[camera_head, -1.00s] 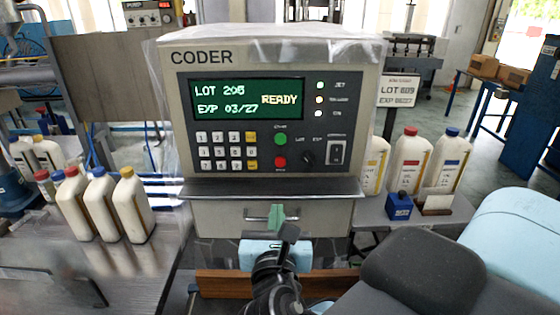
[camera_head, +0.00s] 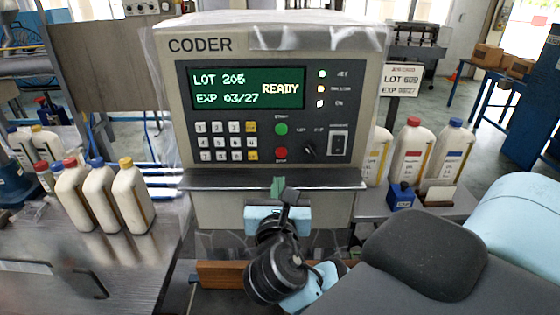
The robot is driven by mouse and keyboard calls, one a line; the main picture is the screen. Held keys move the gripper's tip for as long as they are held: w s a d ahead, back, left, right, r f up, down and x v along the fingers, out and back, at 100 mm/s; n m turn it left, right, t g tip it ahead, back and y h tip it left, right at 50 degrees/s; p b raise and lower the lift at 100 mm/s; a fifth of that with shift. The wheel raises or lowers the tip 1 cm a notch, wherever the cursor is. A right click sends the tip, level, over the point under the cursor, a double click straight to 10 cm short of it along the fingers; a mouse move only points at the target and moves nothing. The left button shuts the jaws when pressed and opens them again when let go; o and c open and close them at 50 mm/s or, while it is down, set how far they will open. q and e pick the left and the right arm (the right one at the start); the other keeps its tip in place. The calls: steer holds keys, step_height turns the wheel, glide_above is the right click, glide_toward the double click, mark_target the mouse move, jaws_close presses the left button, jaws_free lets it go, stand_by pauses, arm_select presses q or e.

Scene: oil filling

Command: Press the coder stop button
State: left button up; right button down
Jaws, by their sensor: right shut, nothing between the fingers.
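The coder (camera_head: 205,90) stands in the middle, facing me. Its green screen (camera_head: 246,88) reads LOT 205, EXP 03/27 and READY. The red stop button (camera_head: 281,154) sits on the panel, right of the keypad (camera_head: 226,141) and below the green start button (camera_head: 281,129). My right gripper (camera_head: 279,187) is shut and empty, pointing up at the lower edge of the panel. Its tip is below the red button and apart from it in the picture, in front of the dark ledge (camera_head: 225,180). My left gripper is not in view.
Bottles with coloured caps (camera_head: 100,198) stand on the metal table at left. More bottles (camera_head: 411,154) stand at right beside a small blue block (camera_head: 401,196) and a sign reading LOT 609 (camera_head: 400,79). A dark rocker switch (camera_head: 338,145) is right of the buttons.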

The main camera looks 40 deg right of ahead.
mark_target(280, 154)
steer(key=x, duration=0.9)
steer(key=shift+w+d, duration=0.2)
steer(key=shift+w, duration=0.05)
